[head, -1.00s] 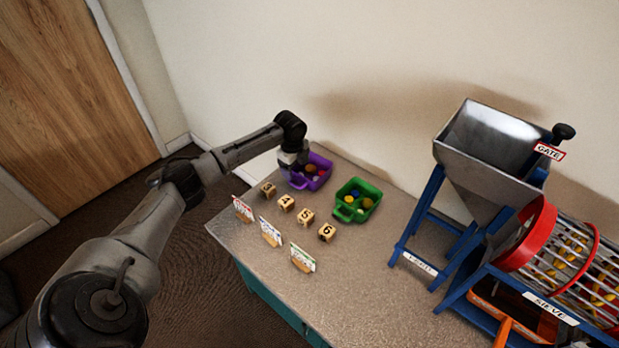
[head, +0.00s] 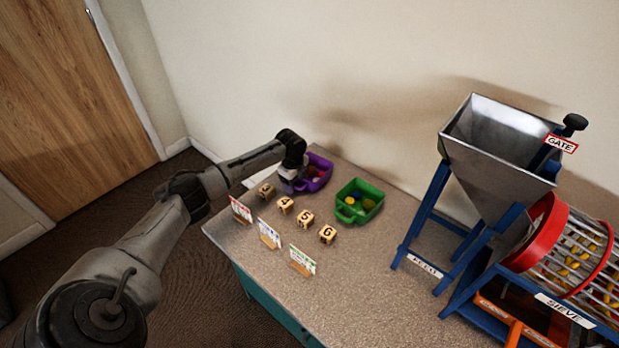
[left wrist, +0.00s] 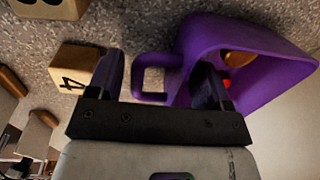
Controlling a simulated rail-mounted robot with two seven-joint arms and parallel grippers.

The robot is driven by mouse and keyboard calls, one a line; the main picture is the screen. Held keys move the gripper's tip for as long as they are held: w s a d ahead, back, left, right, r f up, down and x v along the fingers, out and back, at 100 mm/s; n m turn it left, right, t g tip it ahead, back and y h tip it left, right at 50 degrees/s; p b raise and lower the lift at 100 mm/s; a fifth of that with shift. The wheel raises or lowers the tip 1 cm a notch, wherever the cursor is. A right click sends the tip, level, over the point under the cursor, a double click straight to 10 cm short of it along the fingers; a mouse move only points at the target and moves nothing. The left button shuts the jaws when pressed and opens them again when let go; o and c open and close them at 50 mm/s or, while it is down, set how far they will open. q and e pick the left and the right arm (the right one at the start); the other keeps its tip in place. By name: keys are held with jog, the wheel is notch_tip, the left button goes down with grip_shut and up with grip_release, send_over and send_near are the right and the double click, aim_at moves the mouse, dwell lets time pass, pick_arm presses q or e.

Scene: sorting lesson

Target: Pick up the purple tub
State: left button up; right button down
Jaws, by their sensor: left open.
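The purple tub (head: 325,171) stands at the back left of the table with small coloured pieces inside. My left gripper (head: 287,187) is at its near left side and hides part of it. In the left wrist view the tub (left wrist: 262,40) fills the upper right, and its loop handle (left wrist: 150,95) lies between the two fingers of my left gripper (left wrist: 162,80). The fingers are apart on either side of the handle, open and not closed on it. My right gripper is not in view.
A green tub (head: 360,202) stands just right of the purple one. Several numbered wooden blocks (head: 306,219) and card stands (head: 269,234) line the near left; a block (left wrist: 80,66) is close to one finger. A hopper frame (head: 433,200) stands at right.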

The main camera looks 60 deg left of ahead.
pick_arm(q)
jog(key=shift+c, duration=0.3)
jog(key=shift+r, duration=0.1)
jog(key=c, duration=0.8)
jog(key=shift+r, duration=0.1)
jog(key=shift+c, duration=0.2)
